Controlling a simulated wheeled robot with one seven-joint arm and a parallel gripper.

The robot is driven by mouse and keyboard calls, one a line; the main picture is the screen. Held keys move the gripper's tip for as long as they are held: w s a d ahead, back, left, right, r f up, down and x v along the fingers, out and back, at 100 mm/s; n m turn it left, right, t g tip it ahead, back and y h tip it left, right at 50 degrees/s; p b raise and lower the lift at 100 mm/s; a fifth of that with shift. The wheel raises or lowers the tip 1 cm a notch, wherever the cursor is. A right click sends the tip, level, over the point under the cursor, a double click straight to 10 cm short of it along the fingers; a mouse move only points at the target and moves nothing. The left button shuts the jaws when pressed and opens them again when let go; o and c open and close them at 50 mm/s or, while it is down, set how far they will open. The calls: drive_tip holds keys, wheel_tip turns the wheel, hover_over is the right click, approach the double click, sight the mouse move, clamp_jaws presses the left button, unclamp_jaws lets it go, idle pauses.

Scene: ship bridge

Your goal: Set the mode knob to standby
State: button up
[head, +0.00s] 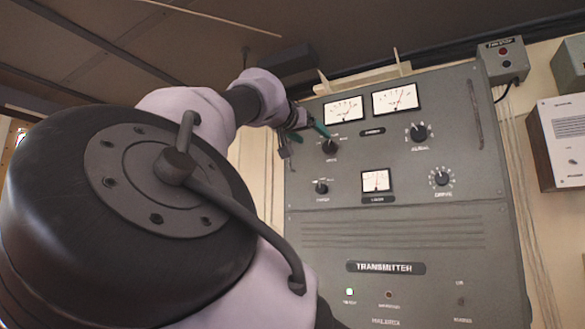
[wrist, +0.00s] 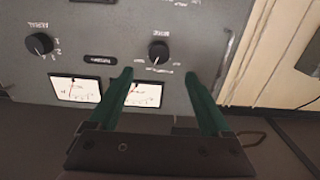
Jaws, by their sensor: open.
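The mode knob (head: 330,148) is a round black knob at the upper left of the grey transmitter panel (head: 420,265), below the left meter. The wrist view is upside down and shows the mode knob (wrist: 159,53) with small markings around it, too small to read. My gripper (head: 312,138) is near the panel's upper left, with green fingers. In the wrist view my gripper (wrist: 158,75) is open and empty. Its fingertips lie either side of the knob's line, with the knob just beyond them. I cannot tell how far the fingertips are from the panel.
The aerial knob (head: 419,132), the drive knob (head: 441,178) and a smaller left knob (head: 321,188) share the panel. Two meters (head: 396,98) sit along the top and a small meter (head: 376,181) lower. A handle (head: 474,115) stands out at right. A green lamp (head: 350,292) is lit.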

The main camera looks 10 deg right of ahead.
sight(328, 147)
drive_tip(key=x, duration=1)
clamp_jaws()
drive_tip(key=shift+n, duration=0.3)
drive_tip(key=n, duration=0.3)
drive_tip(key=shift+s+d, duration=0.1)
drive_tip(key=shift+n, duration=2)
